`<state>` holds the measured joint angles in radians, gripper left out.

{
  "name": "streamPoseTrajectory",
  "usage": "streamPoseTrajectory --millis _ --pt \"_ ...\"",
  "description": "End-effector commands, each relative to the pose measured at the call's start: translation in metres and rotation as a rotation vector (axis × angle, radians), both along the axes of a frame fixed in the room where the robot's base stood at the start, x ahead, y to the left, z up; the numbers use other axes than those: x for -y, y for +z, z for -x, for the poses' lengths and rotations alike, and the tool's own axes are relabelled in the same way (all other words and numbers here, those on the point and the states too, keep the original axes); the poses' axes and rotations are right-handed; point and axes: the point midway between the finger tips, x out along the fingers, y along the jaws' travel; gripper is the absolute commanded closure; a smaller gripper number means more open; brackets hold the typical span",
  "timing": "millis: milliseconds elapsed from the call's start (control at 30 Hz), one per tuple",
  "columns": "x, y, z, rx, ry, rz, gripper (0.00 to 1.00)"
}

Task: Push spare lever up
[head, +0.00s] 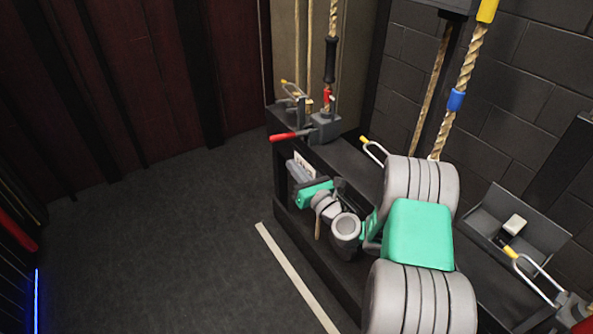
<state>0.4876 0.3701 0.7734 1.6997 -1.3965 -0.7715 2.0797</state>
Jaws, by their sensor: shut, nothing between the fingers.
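A lever with a red handle (291,135) sticks out to the left from a grey rope lock (325,127) on the dark rail. It lies about level, sloping only slightly. A pale rope with a black sleeve runs up from this lock. A small white card (304,164) is on the rail's front below the lever; I cannot read it, so I cannot confirm which lever is the spare. My gripper (297,171) is at the end of my grey and green arm, below the red handle and apart from it. It is shut and empty; its fingertips are small and partly unclear.
The dark rail (342,152) runs from the centre to the lower right. Another rope lock (567,310) is at the lower right edge. A grey open tray (483,220) holds a small pale block. The floor (150,240) at left is clear, with a pale strip.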

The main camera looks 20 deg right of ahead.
Motion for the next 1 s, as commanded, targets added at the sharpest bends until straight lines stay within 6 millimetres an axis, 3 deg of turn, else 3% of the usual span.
streamPoseTrajectory --millis 133,433,533,567,667,700,767,833,900,1000 --pt "0.003 0.000 0.011 0.001 -0.001 0.000 1.00" --pt "0.003 0.000 0.012 0.002 0.001 0.007 1.00" --pt "-0.018 0.005 0.012 0.017 0.061 0.148 1.00" --pt "-0.031 0.008 0.013 0.028 0.100 0.244 1.00" --pt "-0.088 0.008 0.030 0.098 0.311 0.745 1.00" --pt "-0.107 0.003 0.044 0.141 0.424 0.999 1.00" --pt "-0.122 -0.006 0.073 0.219 0.620 1.396 1.00" --pt "-0.115 -0.015 0.114 0.308 0.872 1.813 1.00" --pt "-0.092 -0.015 0.160 0.382 1.136 2.123 1.00" --pt "-0.055 -0.006 0.220 0.458 1.479 2.362 1.00"
